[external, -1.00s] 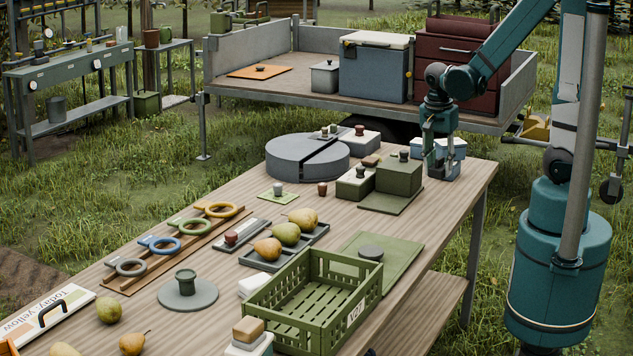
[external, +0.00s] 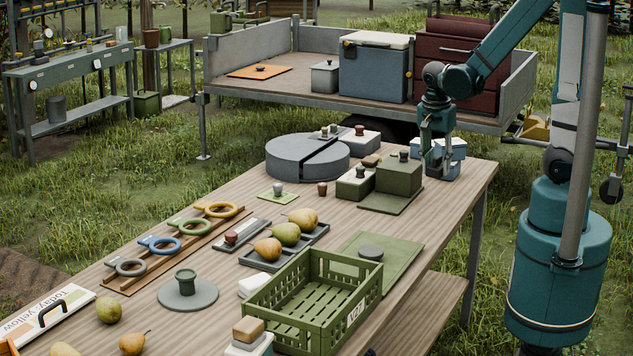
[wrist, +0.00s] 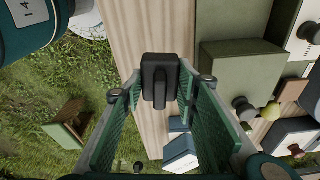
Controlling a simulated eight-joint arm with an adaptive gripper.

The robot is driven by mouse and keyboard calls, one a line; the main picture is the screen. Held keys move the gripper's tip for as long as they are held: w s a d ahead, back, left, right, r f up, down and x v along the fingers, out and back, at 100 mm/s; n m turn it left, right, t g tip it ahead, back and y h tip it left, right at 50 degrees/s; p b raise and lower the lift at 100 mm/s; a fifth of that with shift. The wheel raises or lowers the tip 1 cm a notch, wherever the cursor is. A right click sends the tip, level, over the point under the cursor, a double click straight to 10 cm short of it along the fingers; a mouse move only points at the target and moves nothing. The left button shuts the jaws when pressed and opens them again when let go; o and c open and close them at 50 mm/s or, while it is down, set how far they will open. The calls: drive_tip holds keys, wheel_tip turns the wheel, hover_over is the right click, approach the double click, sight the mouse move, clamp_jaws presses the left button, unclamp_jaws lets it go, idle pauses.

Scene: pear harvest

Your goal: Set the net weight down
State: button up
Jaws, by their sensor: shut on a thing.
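The net weight seems to be the dark block with a raised grip (wrist: 160,80) between my fingertips in the wrist view. My gripper (wrist: 158,95) is shut on it, with a green finger on each side. In the external view my gripper (external: 437,162) points down at the far right end of the wooden table (external: 478,182).
A green box (external: 399,176) on a green mat stands just left of my gripper. Blue-and-white boxes (external: 455,150) are close by it. A round grey stand (external: 300,160) is farther left. The table's edge and grass lie close in the wrist view.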

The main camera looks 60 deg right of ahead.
drive_tip(key=w+a+r+p, duration=0.1)
drive_tip(key=w+a, duration=0.3)
drive_tip(key=w, duration=0.4)
drive_tip(key=w+a+r+p, duration=0.1)
drive_tip(key=w+a, duration=0.3)
drive_tip(key=w, duration=0.4)
drive_tip(key=n, duration=0.2)
hover_over(323, 212)
drive_tip(key=f, duration=0.2)
drive_tip(key=shift+a+r+p, duration=0.1)
drive_tip(key=shift+a+p, duration=0.2)
drive_tip(key=shift+p, duration=0.1)
drive_tip(key=shift+f+b, duration=0.5)
drive_tip(key=shift+f, duration=2.6)
drive_tip(key=shift+f, duration=0.1)
drive_tip(key=shift+f+b, duration=0.3)
drive_tip(key=shift+f, duration=1.5)
drive_tip(key=shift+f, duration=0.15)
